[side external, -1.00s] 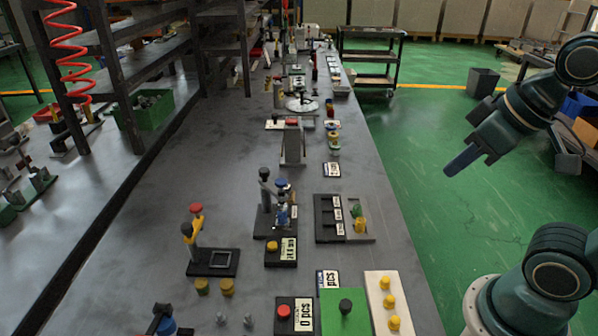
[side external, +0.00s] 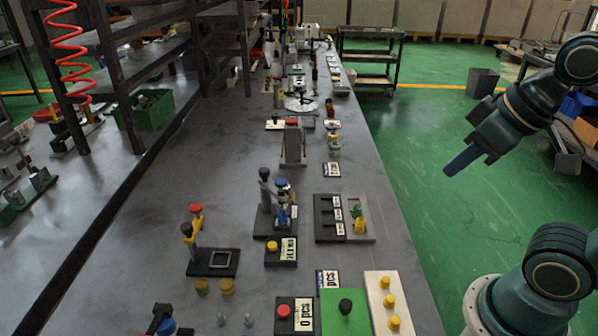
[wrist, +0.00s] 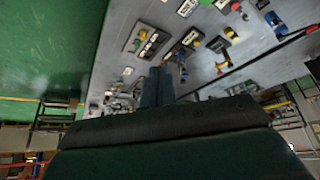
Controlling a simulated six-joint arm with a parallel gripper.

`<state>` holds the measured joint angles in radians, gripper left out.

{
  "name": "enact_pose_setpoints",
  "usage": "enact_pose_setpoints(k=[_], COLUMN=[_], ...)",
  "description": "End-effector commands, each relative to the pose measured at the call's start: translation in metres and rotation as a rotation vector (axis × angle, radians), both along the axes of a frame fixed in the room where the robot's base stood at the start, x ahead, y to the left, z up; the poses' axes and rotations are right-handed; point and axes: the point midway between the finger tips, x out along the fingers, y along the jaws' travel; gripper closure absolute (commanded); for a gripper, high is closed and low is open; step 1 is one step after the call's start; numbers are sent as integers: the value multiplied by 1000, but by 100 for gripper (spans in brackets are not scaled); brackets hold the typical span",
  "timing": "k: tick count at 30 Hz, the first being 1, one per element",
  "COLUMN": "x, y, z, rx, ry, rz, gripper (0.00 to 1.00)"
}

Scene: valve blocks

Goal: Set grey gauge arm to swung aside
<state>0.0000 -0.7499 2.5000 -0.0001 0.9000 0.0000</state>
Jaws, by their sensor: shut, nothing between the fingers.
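The grey gauge arm (side external: 267,188) with a black knob stands on a dark base plate in the middle of the bench in the side view. Beside it on the same base is a blue-and-silver valve piece (side external: 283,200); the arm's head is close to it, and I cannot tell whether it lies over it. In the wrist view this fixture (wrist: 181,60) is small and its arm is hard to make out. My gripper (side external: 460,163) is shut and empty, in the air over the green floor, right of the bench and well away from the fixture. Its fingers show in the wrist view (wrist: 157,86).
A yellow arm with a red knob (side external: 195,222) stands left of the fixture. A yellow-button box (side external: 281,251) is in front, and a dark tray (side external: 329,218) is to the right. Bare bench lies at the left.

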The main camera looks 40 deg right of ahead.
Motion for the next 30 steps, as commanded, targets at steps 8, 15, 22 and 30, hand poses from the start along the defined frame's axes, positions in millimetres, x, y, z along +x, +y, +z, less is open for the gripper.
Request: enact_pose_setpoints(k=[8, 15, 22, 30], x=[0, 0, 11, 53], y=[0, 0, 0, 3], z=[0, 0, 10, 40], rx=[0, 0, -3, -12], ry=[0, 0, 14, 64], rz=[0, 0, 8, 35], gripper=[100, 82, 55, 55])
